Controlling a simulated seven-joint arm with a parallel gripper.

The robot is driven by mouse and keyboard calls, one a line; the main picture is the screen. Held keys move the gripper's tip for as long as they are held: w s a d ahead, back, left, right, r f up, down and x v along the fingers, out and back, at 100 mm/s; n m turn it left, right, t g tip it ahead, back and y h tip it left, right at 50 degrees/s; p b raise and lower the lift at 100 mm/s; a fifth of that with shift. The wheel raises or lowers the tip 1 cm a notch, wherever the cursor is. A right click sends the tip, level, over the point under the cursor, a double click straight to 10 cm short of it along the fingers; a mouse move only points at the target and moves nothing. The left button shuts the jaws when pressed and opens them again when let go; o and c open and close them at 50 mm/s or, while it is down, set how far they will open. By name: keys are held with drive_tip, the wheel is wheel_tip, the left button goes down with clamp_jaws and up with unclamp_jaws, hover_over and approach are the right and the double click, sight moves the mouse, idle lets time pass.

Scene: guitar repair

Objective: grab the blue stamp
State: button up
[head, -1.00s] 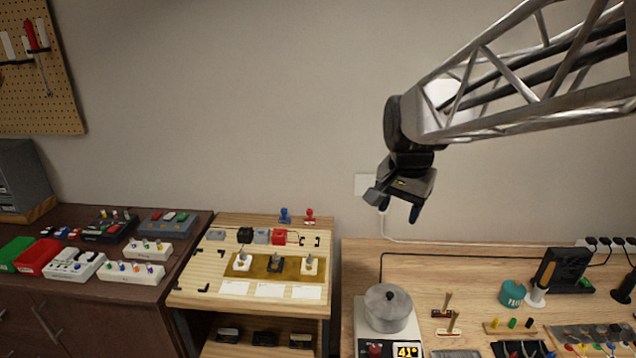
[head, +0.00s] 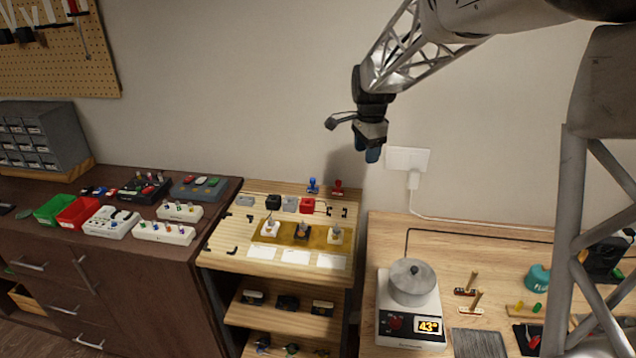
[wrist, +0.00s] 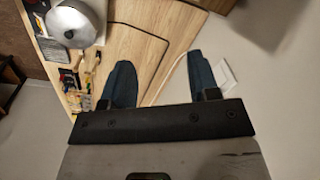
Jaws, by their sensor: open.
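The blue stamp (head: 313,186) stands upright at the back edge of the light wooden stand (head: 228,262), in the head view. A red stamp (head: 337,188) stands just to its right. My gripper (head: 367,152) is open and empty in the air, above and to the right of both stamps, with its fingers pointing down. In the wrist view the two blue fingers (wrist: 164,82) are spread apart with nothing between them. The blue stamp does not show in the wrist view.
A pot (head: 411,282) sits on a hot plate on the right workbench (head: 480,265). Small blocks and several switches (head: 302,228) fill the stand's top. A dark cabinet with pedals and bins is at left. A wall outlet (head: 407,159) is right of my gripper.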

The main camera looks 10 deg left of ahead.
drive_tip(key=w+a+f+m, duration=0.3)
drive_tip(key=w+a+f, duration=0.5)
drive_tip(key=w+a, duration=0.15)
drive_tip(key=m, duration=0.3)
hover_over(313, 185)
drive_tip(key=w, duration=0.1)
drive_tip(key=shift+g, duration=0.4)
wheel_tip(313, 185, down, 9)
drive_tip(key=shift+r, duration=0.2)
drive_tip(key=shift+f, duration=1.3)
drive_tip(key=shift+a+f, duration=0.1)
drive_tip(key=shift+f, duration=2.5)
drive_tip(key=c, duration=1)
